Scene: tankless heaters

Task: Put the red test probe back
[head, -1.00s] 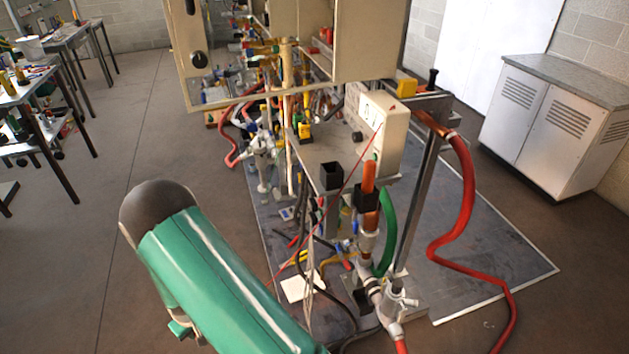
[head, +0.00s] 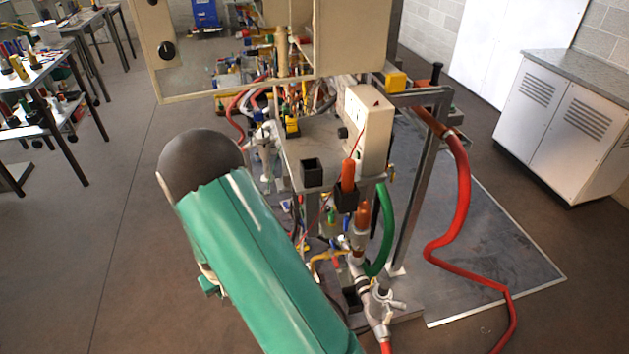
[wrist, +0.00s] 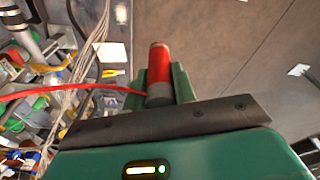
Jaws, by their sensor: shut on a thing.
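In the wrist view, the red test probe (wrist: 160,62), a red cylinder with a grey end, sits between the green fingers of my gripper (wrist: 158,92), which is shut on it. A red lead (wrist: 75,90) runs left from the probe. In the head view, the gripper and the held probe are hidden by my green arm. The cream meter (head: 366,130) stands on a grey shelf, with a thin red lead at its front. An open black square holder (head: 312,172) is at the shelf's front edge. A second black holder (head: 346,198) has an orange-red cylinder (head: 348,175) in it.
A green hose (head: 384,230) and a red hose (head: 462,200) hang right of the holders beside a metal post (head: 415,190). Pipes and valves (head: 378,305) stand below. Open floor lies left of the stand.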

